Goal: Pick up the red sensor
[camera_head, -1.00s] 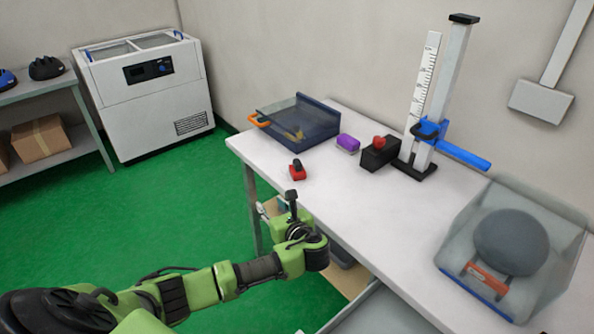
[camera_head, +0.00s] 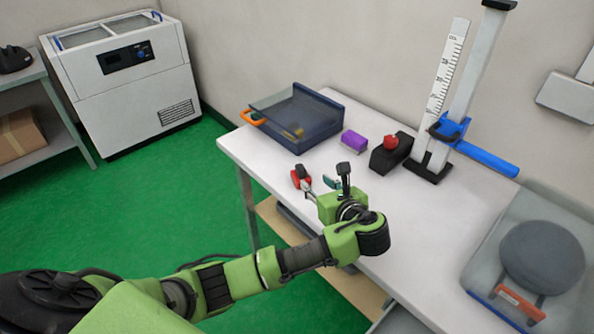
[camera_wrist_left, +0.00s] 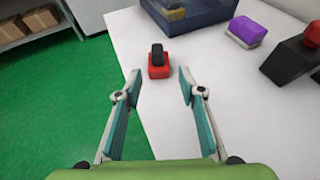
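The red sensor (camera_head: 301,179), a small red block with a dark top, stands on the white table near its left edge. In the left wrist view the red sensor (camera_wrist_left: 158,67) lies ahead of my fingertips, roughly centred between them and not touching them. My left gripper (camera_head: 321,184) is over the table edge, just to the right of the sensor in the head view. In the wrist view the left gripper (camera_wrist_left: 159,85) is open, with its two teal-padded fingers wide apart and nothing between them. My right gripper is not in view.
Behind the sensor on the table (camera_head: 255,158) are a blue tray (camera_head: 325,127), a purple block (camera_head: 354,143) and a black box with a red button (camera_head: 386,160). The drop tower (camera_head: 464,115) stands further right.

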